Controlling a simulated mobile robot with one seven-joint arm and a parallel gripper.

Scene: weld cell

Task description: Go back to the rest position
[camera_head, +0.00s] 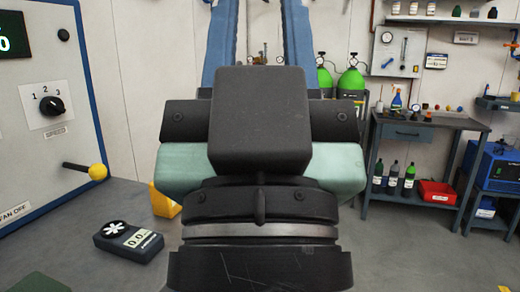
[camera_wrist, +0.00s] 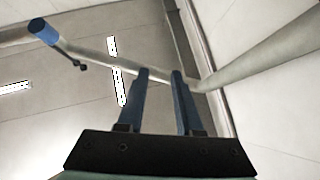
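My gripper (camera_head: 257,20) points up and away in the head view, with its two blue fingers spread apart and their tips cut off by the top edge. In the wrist view my gripper (camera_wrist: 159,74) shows both fingers with a clear gap between them. Nothing is held between the fingers. My wrist and gripper body hide the middle of the head view.
A control panel (camera_head: 72,188) with a speed knob (camera_head: 52,106) and a yellow-tipped lever (camera_head: 97,172) stands left. An anemometer (camera_head: 128,241) lies on the grey surface. A workbench (camera_head: 408,136) stands right. A pipe (camera_wrist: 262,60) crosses the wrist view.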

